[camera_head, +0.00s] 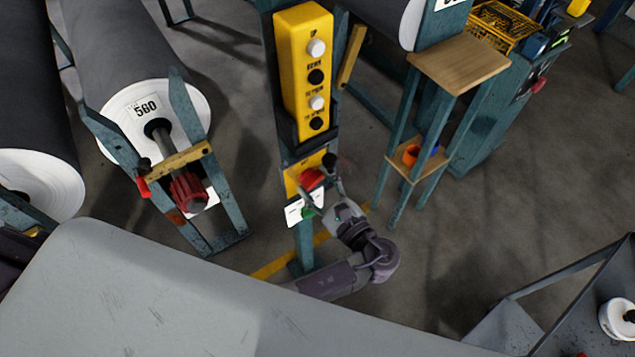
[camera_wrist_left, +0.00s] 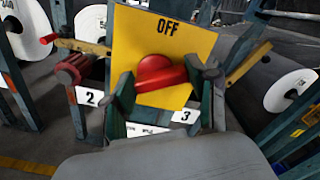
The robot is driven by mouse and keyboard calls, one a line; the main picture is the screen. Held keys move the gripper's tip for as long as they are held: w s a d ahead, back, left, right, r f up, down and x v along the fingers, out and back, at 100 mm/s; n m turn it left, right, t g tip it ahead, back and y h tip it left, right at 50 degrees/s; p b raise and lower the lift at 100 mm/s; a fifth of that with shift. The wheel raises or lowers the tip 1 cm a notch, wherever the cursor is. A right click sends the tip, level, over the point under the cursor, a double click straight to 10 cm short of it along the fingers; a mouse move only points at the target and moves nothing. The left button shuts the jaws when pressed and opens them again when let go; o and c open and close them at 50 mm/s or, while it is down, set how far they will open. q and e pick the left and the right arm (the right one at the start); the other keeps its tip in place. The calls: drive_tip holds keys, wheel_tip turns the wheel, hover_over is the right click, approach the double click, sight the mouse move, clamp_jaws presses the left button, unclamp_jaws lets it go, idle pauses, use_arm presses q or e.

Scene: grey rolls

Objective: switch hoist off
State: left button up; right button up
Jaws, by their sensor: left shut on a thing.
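The hoist switch is a red rotary knob (camera_head: 311,178) on a yellow plate (camera_head: 293,183) fixed to a teal post. In the left wrist view the knob (camera_wrist_left: 158,72) has its handle lying nearly level, pointing right. The word OFF stands on the yellow plate (camera_wrist_left: 190,43) above it. My left gripper (camera_head: 318,190) is shut on the knob, with one finger on each side; its fingers (camera_wrist_left: 163,84) also show in the left wrist view. The fingers hide part of the knob's edges. My right gripper is not in view.
A yellow push-button box (camera_head: 304,70) hangs above the switch on the same post. A grey roll marked 560 (camera_head: 128,90) rests on a stand at left. A wooden-topped stand (camera_head: 458,62) is at right.

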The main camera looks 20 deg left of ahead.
use_arm(q)
drive_tip(key=shift+s+a+n+b, duration=0.15)
drive_tip(key=shift+n+b, duration=1.45)
drive_tip(key=shift+n, duration=1.35)
drive_tip(key=shift+s+a+n+b, duration=0.1)
drive_tip(key=shift+n+b, duration=1.45)
drive_tip(key=shift+n, duration=1.4)
drive_tip(key=o, duration=1.2)
drive_tip(key=shift+c, duration=0.2)
